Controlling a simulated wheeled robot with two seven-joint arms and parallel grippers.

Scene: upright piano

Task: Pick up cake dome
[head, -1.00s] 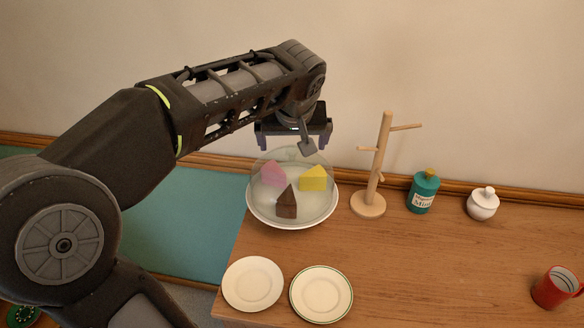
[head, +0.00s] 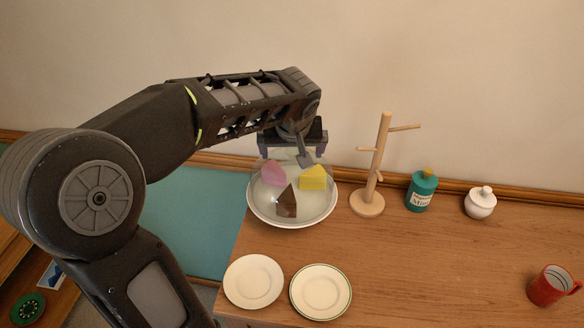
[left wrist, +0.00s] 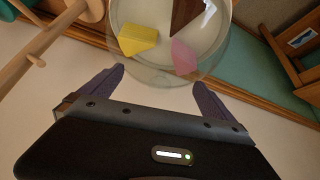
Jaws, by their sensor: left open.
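The clear cake dome (head: 293,188) stands over three cake wedges, pink (head: 273,173), yellow (head: 313,178) and brown (head: 287,201), on a white plate (head: 290,224). My left gripper (head: 286,157) is at the far side of the dome, near its upper part, open and empty. In the left wrist view the dome (left wrist: 160,65) lies just beyond and between the two spread fingers (left wrist: 158,82). Whether a finger touches the glass, I cannot tell. The dome's knob cannot be made out. My right gripper is not in view.
A wooden mug tree (head: 375,165) stands close to the right of the dome. Further right are a green mint jar (head: 421,191), a white lidded pot (head: 480,203) and a red mug (head: 553,286). Two small plates (head: 253,281) (head: 320,292) lie in front. The wall is close behind.

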